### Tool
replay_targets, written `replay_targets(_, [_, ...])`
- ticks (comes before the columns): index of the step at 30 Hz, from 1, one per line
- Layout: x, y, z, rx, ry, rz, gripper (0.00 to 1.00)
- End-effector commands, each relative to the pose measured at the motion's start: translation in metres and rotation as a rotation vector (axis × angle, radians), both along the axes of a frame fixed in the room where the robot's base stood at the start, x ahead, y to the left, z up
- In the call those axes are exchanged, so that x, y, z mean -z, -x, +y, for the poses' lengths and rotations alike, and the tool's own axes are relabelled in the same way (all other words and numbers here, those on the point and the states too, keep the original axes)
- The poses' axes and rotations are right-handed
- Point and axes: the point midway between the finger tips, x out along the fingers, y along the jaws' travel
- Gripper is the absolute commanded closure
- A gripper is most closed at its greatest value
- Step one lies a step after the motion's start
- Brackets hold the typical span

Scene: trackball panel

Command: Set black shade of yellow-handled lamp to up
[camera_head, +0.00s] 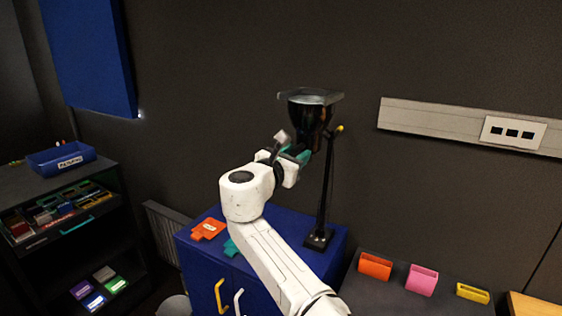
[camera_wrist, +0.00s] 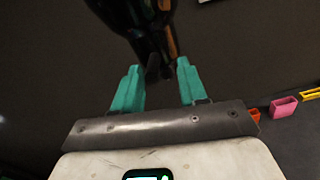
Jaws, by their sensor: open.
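The lamp has a black pole (camera_head: 327,190) standing on the blue cabinet and a small yellow handle (camera_head: 340,128) at its top. Its black shade (camera_head: 308,116) has its wide, pale-lit mouth upward and narrows downward. My gripper (camera_head: 297,154) is at the shade's lower end, left of the pole. In the wrist view my gripper (camera_wrist: 158,86) has its two teal fingers apart. The shade (camera_wrist: 138,18) is ahead of them, with a dark narrow part near the gap between the fingertips. I cannot tell whether the fingers touch it.
The blue cabinet (camera_head: 202,262) bears orange and teal flat pieces left of my arm. Orange (camera_head: 375,266), pink (camera_head: 422,280) and yellow (camera_head: 472,293) bins stand at right. A grey wall rail (camera_head: 440,122) holds a socket plate. A dark shelf (camera_head: 25,190) is at left.

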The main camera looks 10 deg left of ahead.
Motion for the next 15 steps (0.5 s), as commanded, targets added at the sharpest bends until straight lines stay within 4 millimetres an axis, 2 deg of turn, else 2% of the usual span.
replay_targets(15, [0.004,0.059,0.020,0.000,0.000,0.003,0.58])
